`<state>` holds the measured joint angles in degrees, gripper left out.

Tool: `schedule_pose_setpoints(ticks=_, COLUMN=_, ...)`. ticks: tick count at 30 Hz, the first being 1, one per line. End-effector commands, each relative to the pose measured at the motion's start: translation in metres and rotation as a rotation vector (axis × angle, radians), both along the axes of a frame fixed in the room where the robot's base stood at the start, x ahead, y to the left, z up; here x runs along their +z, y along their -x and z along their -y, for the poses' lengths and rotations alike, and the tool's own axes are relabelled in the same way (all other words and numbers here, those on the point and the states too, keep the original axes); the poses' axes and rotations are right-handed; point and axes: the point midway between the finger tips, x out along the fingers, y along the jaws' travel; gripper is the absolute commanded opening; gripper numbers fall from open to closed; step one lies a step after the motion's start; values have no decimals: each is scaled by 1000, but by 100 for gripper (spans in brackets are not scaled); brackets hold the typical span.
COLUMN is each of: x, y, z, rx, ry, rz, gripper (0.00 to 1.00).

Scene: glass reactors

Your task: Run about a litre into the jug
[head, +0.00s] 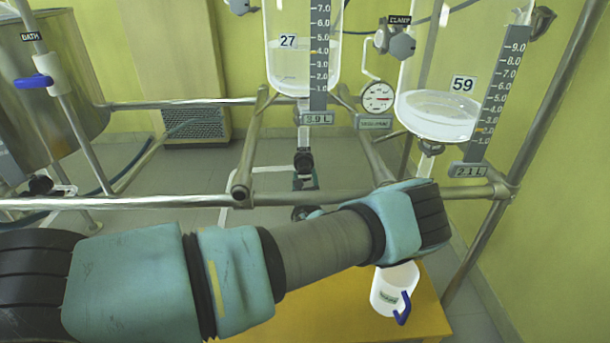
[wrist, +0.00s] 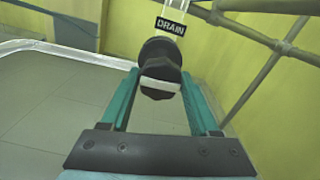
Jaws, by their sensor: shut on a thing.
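My gripper (wrist: 160,82) is shut on a dark round knob (wrist: 160,52), just under a DRAIN label (wrist: 171,26) in the wrist view. Whether any liquid runs into the jug cannot be seen.
Glass vessel 27 (head: 303,60) hangs left of vessel 59, its display (head: 316,118) reading about 3.9 L. A dial gauge (head: 377,97) sits between them. Metal rails (head: 150,201) cross the front. A steel bath (head: 55,75) with a blue-handled valve (head: 34,82) is at left.

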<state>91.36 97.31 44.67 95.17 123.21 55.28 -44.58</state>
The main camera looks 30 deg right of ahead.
Motion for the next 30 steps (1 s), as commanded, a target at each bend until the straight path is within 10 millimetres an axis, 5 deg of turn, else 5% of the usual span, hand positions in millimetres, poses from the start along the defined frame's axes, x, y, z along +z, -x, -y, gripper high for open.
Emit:
schedule_pose_setpoints(ticks=2, x=-1, y=0, z=0, rx=1, ry=1, rz=-1, gripper=6)
schedule_pose_setpoints(ticks=3, x=-1, y=0, z=-1, rx=1, ry=1, rz=-1, gripper=63)
schedule_pose_setpoints(ticks=11, x=0, y=0, z=0, rx=1, ry=2, rz=-1, gripper=92)
schedule_pose_setpoints(ticks=20, x=0, y=3, z=-1, rx=0, ry=2, rz=-2, gripper=92)
schedule_pose_setpoints(ticks=30, x=-1, y=49, z=-22, rx=-1, ry=0, rz=-2, gripper=92)
